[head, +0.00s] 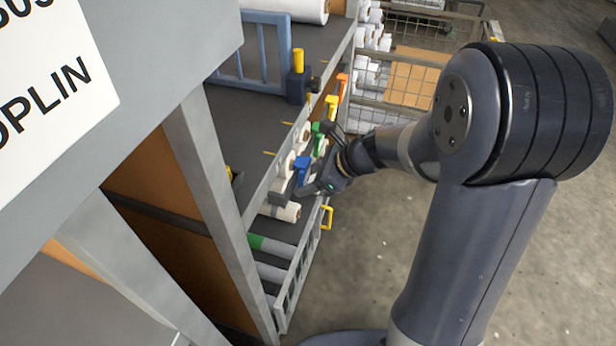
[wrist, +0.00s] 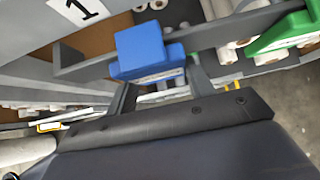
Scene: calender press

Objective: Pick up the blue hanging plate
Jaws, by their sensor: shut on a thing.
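The blue hanging plate (head: 301,166) is at the front rail of the press, in the middle of the head view. It also shows in the wrist view (wrist: 143,48) as a blue block with a flat lower part, between and just beyond my finger tips. My gripper (head: 313,182) reaches it from the right and is shut on its lower part. In the wrist view my gripper (wrist: 160,88) has one dark finger on each side of the plate. The plate's underside is hidden, and I cannot tell whether it still touches the rail.
A green plate (head: 318,130), a yellow plate (head: 331,105) and an orange plate (head: 342,83) hang further along the rail. White rolls (head: 285,211) lie on the shelf below. A wire cage (head: 385,88) with rolls stands behind. The floor to the right is clear.

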